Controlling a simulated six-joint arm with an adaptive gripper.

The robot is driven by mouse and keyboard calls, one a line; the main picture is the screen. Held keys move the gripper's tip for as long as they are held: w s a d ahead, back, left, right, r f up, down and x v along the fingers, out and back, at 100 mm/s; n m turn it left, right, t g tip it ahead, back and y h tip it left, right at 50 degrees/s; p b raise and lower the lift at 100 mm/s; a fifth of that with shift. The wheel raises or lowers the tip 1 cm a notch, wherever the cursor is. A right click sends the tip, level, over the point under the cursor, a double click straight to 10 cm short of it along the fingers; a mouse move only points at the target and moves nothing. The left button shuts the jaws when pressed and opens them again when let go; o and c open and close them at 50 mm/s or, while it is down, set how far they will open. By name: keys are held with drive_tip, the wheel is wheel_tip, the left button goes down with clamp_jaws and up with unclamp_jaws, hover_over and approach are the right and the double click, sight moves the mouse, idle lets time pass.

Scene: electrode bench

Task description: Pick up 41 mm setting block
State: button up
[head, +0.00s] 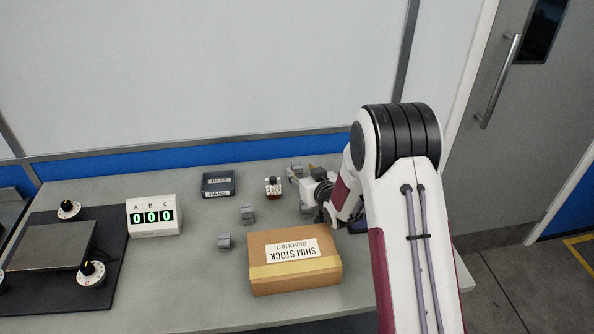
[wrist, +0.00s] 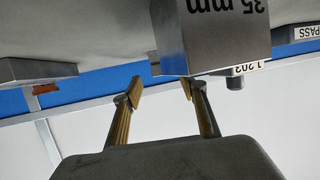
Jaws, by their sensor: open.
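My gripper (head: 320,192) is at the back right of the bench, beside a small grey block (head: 306,211). In the wrist view my gripper (wrist: 160,91) is open, with nothing held between its fingertips. A grey metal block marked "35 mm" (wrist: 222,45) is large and close there, by the right fingertip; whether they touch I cannot tell. Another grey block (wrist: 35,71) is at the left of the wrist view, with no readable mark. More grey blocks (head: 225,241) (head: 247,213) stand mid-bench in the head view. I cannot read "41 mm" on any block.
A cardboard shim stock box (head: 295,285) lies in front of my gripper. A dark PASS tray (head: 218,183) and a small red-and-white item (head: 272,187) stand at the back. A counter reading 000 (head: 153,216) and a plate with knobs (head: 48,247) are left.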

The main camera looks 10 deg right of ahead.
sight(297, 170)
drive_tip(key=shift+x, duration=1.3)
drive_tip(key=shift+r, duration=0.15)
clamp_jaws()
